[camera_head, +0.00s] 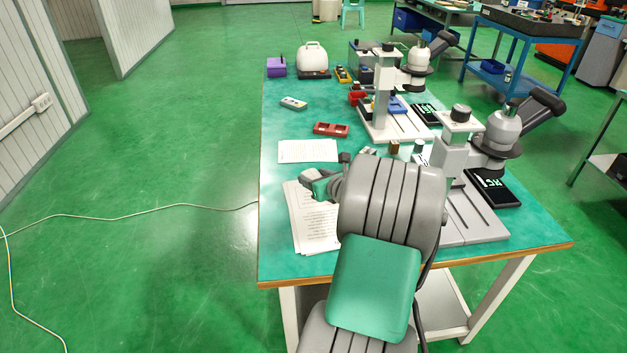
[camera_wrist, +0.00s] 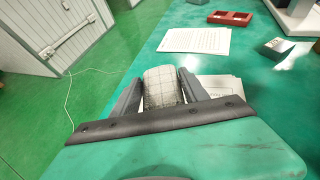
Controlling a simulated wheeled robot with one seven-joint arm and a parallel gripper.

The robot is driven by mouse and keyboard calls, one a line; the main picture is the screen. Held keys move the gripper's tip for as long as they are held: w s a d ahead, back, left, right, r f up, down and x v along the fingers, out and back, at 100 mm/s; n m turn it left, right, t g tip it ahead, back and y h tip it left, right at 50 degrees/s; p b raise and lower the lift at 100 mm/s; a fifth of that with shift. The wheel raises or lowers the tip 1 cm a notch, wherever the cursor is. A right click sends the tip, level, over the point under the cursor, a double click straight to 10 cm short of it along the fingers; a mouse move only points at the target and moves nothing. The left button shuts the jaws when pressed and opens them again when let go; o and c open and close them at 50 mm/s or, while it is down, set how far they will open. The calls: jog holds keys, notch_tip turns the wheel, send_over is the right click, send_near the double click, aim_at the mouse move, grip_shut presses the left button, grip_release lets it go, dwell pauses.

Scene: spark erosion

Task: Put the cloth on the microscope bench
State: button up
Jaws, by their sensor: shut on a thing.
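A pale grey checked cloth (camera_wrist: 163,88) is bunched between the two fingers of my gripper (camera_wrist: 162,78) in the wrist view. My gripper is shut on it and holds it near the bench's left side. In the head view my gripper (camera_head: 318,188) is over papers at the left front of the microscope bench (camera_head: 285,232). The bench has a green top, which also shows in the wrist view (camera_wrist: 275,85). I cannot tell whether the cloth touches it.
Two microscopes, the near one (camera_head: 458,160) and the far one (camera_head: 387,95), stand on the bench's right side. Papers (camera_head: 307,151), a red tray (camera_head: 331,129) and a white case (camera_head: 312,58) lie further back. Bare green surface shows at the left rear.

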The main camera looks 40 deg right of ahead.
aim_at(314, 202)
jog(key=shift+f+b, duration=3.2)
jog(key=shift+b, duration=0.1)
jog(key=shift+f, duration=0.3)
jog(key=o, duration=1.5)
jog(key=shift+o, duration=0.2)
